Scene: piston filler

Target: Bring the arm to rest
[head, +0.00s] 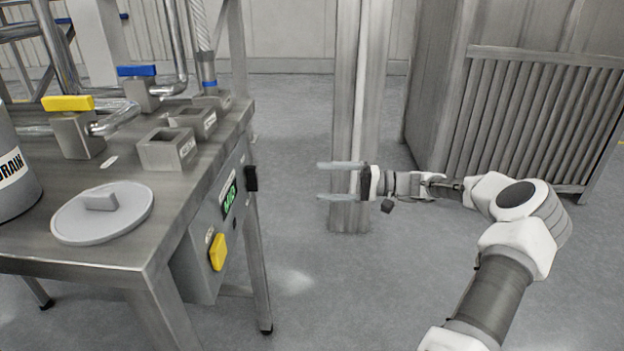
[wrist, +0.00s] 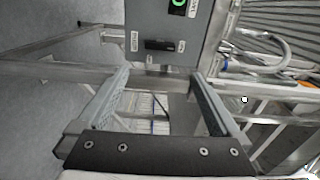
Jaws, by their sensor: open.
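My gripper (head: 322,180) is held out in the middle of the head view, pointing left toward the filler bench, with nothing between its fingers. Its two fingers are apart, and they also show spread in the wrist view (wrist: 165,100). The arm reaches in from the lower right of the head view, bent at the elbow. The fingertips are to the right of the grey control box (head: 215,225) and do not appear to touch it. The control box also shows beyond the fingers in the wrist view (wrist: 150,22).
The steel bench (head: 150,258) carries a round lid (head: 75,222), a yellow-handled valve (head: 82,138), a blue-handled valve (head: 140,90) and small square holders (head: 165,155). A steel post (head: 352,80) stands behind my gripper. A slatted cabinet (head: 535,120) stands at right. Floor between is clear.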

